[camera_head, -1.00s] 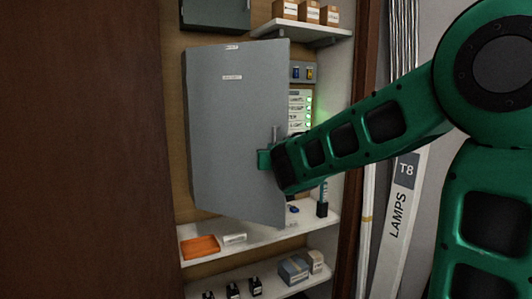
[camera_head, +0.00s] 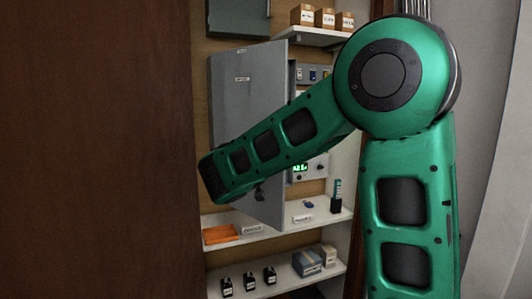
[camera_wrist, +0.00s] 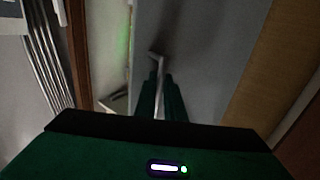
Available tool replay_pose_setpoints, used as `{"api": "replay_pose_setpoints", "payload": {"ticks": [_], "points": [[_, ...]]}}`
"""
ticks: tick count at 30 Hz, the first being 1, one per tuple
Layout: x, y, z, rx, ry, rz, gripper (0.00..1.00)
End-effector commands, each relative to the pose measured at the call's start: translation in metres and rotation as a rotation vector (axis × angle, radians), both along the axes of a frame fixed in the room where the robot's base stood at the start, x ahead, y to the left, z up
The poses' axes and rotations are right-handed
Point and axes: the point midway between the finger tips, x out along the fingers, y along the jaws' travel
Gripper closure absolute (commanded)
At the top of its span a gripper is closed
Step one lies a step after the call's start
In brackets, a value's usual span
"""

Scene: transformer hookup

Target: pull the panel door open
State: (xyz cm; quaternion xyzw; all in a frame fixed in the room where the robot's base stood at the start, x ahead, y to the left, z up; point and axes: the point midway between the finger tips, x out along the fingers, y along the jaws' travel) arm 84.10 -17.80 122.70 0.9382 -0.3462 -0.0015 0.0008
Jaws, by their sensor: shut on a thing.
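The grey panel door (camera_head: 243,85) stands ajar, hinged on its left, its free right edge swung out toward me. Part of the panel interior (camera_head: 307,75) shows to the right of that edge. My arm crosses the lower door in the head view and hides my gripper there. In the wrist view my gripper (camera_wrist: 160,92) has its two green fingers closed around the metal door handle (camera_wrist: 157,68). The door face (camera_wrist: 205,50) fills the middle of that view.
A shelf with several small boxes (camera_head: 322,17) is above right. Below the door, one shelf holds an orange tray (camera_head: 221,234), and a lower one holds small black items (camera_head: 249,281) and boxes (camera_head: 307,263). A brown wooden panel (camera_head: 95,150) is close on the left.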

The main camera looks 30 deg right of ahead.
Motion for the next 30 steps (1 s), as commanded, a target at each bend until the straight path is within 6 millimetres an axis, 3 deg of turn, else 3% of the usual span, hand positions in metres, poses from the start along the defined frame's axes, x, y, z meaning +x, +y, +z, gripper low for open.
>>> {"api": "replay_pose_setpoints", "payload": {"ticks": [1, 12, 13, 14, 30], "points": [[0.0052, 0.0074, 0.0032, 0.003, -0.012, 0.018, 1.00], [0.0040, 0.0029, 0.0034, 0.004, -0.011, 0.011, 1.00], [0.0040, 0.0027, 0.0036, 0.003, -0.012, 0.011, 0.84], [0.0038, 0.0023, 0.0036, 0.003, -0.012, 0.010, 0.83], [-0.0016, -0.0003, 0.0017, 0.002, -0.006, -0.001, 0.83]]}}
